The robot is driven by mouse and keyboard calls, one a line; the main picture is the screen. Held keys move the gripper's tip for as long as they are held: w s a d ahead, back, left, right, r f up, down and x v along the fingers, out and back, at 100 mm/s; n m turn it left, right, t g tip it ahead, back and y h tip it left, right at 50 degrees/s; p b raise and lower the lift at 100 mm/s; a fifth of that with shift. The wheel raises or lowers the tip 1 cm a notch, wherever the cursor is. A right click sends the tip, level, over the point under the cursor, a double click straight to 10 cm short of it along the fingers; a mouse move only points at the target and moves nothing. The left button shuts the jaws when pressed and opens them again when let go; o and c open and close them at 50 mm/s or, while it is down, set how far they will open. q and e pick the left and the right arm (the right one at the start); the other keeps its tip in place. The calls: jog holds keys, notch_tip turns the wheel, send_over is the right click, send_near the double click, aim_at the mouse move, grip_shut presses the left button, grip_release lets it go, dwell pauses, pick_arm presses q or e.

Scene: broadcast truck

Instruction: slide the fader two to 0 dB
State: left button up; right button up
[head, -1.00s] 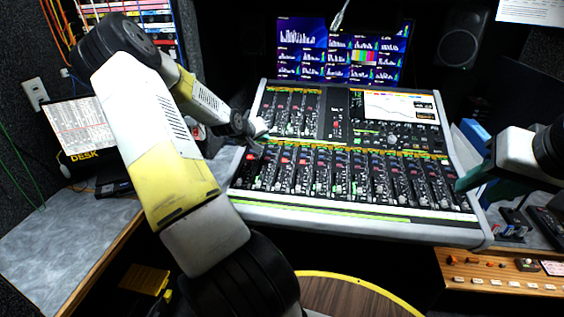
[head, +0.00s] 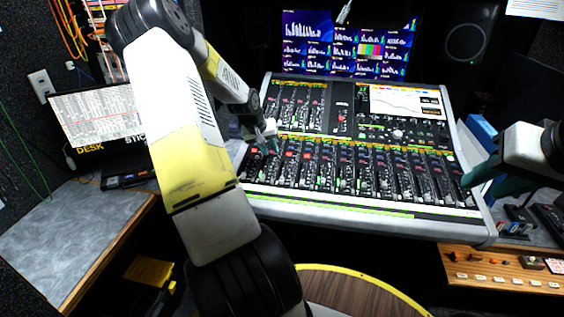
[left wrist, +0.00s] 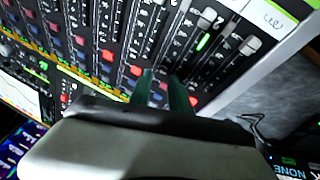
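The mixing console (head: 350,221) has a row of channel strips with faders along its front. My left gripper (head: 271,146) is over the left end of this row. In the left wrist view its two green fingers (left wrist: 167,82) point at the strips, a little apart, with nothing visible between them. Pale fader caps (left wrist: 208,17) and (left wrist: 250,45) show beyond the fingertips, near the console's edge. I cannot tell which fader is number two, nor whether the fingertips touch the panel. My right gripper (head: 487,182) is at the console's right edge, its green fingers apart and empty.
Monitors (head: 347,45) stand behind the console. A wooden button panel (head: 505,270) lies at the lower right. A round brown seat (head: 350,287) is in front.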

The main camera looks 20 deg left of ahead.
aim_at(262, 176)
pick_arm(q)
jog(key=s+g, duration=0.2)
jog(key=s+r+m+g, duration=0.1)
jog(key=s, duration=0.2)
jog(key=s+m+g+y, duration=0.1)
jog(key=s+g, duration=0.1)
jog(key=shift+s+d+r+g, duration=0.15)
jog(key=shift+d+r+g, duration=0.1)
jog(key=shift+r+g, duration=0.1)
notch_tip(262, 176, down, 8)
jog(key=shift+r, duration=0.2)
grip_shut()
dwell(0.9)
